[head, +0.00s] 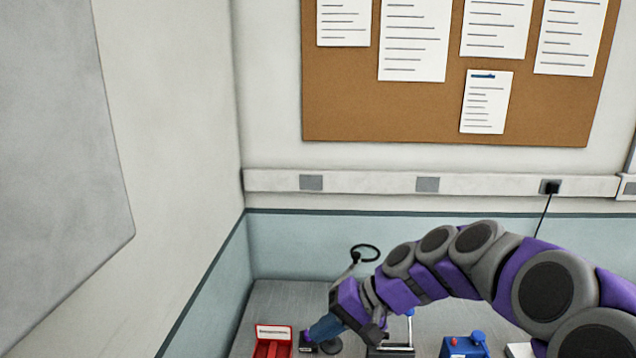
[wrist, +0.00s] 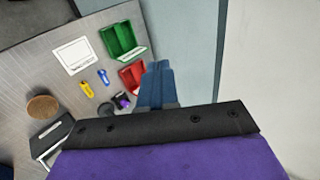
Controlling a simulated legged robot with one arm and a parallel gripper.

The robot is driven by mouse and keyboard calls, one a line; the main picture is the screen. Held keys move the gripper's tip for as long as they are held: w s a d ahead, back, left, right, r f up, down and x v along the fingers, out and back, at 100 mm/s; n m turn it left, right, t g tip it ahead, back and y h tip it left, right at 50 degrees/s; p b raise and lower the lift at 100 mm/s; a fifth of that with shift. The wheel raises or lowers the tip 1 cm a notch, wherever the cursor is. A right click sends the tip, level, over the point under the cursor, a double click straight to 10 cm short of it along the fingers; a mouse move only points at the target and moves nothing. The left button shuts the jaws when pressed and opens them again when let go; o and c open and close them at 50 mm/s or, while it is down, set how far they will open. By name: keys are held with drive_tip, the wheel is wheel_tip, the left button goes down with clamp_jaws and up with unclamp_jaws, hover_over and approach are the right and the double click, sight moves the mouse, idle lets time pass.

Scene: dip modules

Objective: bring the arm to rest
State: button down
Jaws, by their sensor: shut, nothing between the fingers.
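My arm reaches in from the right in the head view, purple and grey, bent over the bench. My gripper (head: 314,334) points down and to the left, low near the bench top. Its blue fingers also show in the wrist view (wrist: 157,68), shut together with nothing between them. In the head view the fingertips are close to a small dark object (head: 305,344) with some purple on it. I cannot tell whether they touch it. The same kind of object shows beside the fingers in the wrist view (wrist: 122,101).
A red bin (head: 287,340) stands left of the gripper. A green bin (wrist: 118,41), a white card (wrist: 73,57), and yellow (wrist: 87,89) and blue (wrist: 103,76) pieces lie on the bench. A blue box (head: 462,346) is at right. A ring-topped stand (head: 364,253) rises behind the arm.

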drive_tip(key=s+d+f+g+h, duration=0.1)
drive_tip(key=s+d+f+h, duration=0.2)
drive_tip(key=s, duration=0.7)
drive_tip(key=s+d+f+h, duration=0.2)
drive_tip(key=s+d, duration=0.3)
drive_tip(key=s, duration=0.5)
drive_tip(key=s+d+f+g+h, duration=0.1)
drive_tip(key=s+d+f+h, duration=0.2)
drive_tip(key=s, duration=0.7)
drive_tip(key=shift+d+f+n+g+h, duration=0.35)
drive_tip(key=shift+d+h, duration=0.35)
drive_tip(key=shift+d, duration=0.3)
